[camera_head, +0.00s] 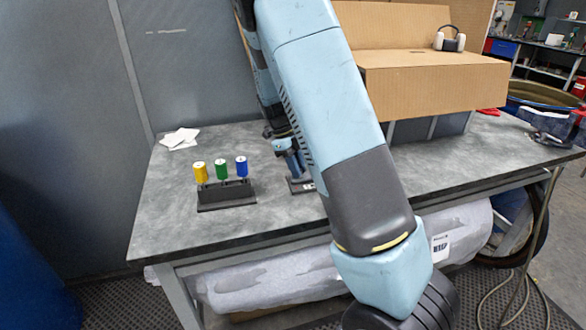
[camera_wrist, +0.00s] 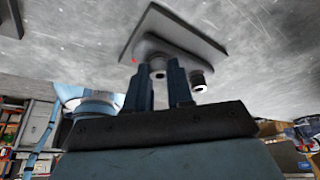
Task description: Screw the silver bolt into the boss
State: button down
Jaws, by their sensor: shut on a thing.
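My gripper (camera_wrist: 160,78) is at a dark grey plate with a raised rounded block (camera_wrist: 176,44) on the table. A small light-grey round part with a dark spot in its end, seemingly the silver bolt (camera_wrist: 157,70), sits between my two fingers, which are shut on it. A dark cylinder with a pale end (camera_wrist: 199,81) stands beside it on the same block. I cannot tell which part is the boss or how deep the bolt sits. In the head view my gripper (camera_head: 291,163) is just above the plate (camera_head: 300,186), and the bolt is not discernible.
A black stand (camera_head: 226,195) left of my gripper holds a yellow (camera_head: 200,172), a green (camera_head: 221,169) and a blue cylinder (camera_head: 242,167). White papers (camera_head: 179,138) lie at the back left. A large cardboard box (camera_head: 435,85) stands at the back right. The table front left is clear.

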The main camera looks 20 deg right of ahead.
jog(key=m, duration=0.2)
jog(key=m+g+y, duration=0.1)
jog(key=m, duration=0.1)
jog(key=shift+d+m+y, duration=0.15)
jog(key=shift+m+y, duration=0.15)
jog(key=shift+m, duration=0.1)
jog(key=c, duration=1.2)
grip_release()
jog(key=shift+c, duration=0.2)
